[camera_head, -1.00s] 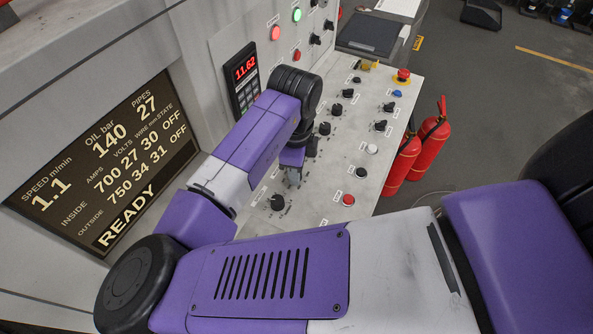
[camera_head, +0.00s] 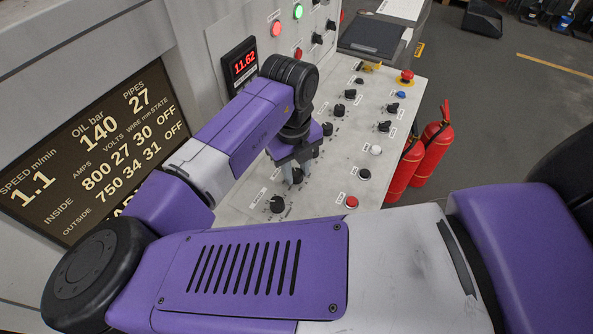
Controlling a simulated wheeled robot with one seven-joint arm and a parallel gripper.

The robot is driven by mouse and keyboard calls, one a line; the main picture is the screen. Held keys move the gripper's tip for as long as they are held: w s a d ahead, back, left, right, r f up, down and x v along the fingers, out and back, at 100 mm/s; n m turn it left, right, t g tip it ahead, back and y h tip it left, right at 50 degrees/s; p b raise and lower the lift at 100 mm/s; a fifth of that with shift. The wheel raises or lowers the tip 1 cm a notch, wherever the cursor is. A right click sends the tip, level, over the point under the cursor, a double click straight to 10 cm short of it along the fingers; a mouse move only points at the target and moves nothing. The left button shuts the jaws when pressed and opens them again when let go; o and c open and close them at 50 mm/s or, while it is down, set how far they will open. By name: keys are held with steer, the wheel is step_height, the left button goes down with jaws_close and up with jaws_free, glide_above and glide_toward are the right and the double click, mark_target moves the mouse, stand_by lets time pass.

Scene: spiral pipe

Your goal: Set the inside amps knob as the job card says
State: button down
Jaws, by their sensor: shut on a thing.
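My gripper (camera_head: 294,168) points down at the sloped console panel, with its fingers shut on a small dark knob (camera_head: 297,177), mostly hidden between them. The display (camera_head: 95,150) at left shows INSIDE amps 800, volts 27, wire 30, state OFF; OUTSIDE reads 750, 34, 31, OFF. The change in the INSIDE amps figure suggests this is the inside amps knob; its label cannot be read. I cannot make out a job card's text in this view.
Other black knobs (camera_head: 277,204) stand close around the held one. A red button (camera_head: 351,202) is at the near edge, and a red emergency stop (camera_head: 406,76) at the far right corner. Red fire extinguishers (camera_head: 432,141) stand beyond the right edge. My arm covers part of the display.

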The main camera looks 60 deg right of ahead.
mark_target(295, 174)
steer(key=shift+m, duration=0.4)
steer(key=c, duration=1.1)
jaws_free()
steer(key=shift+r, duration=0.15)
step_height(295, 174, up, 8)
steer(key=shift+w+a+f, duration=0.1)
steer(key=shift+a+f, duration=0.05)
steer(key=shift+f, duration=0.05)
steer(key=shift+f, duration=0.1)
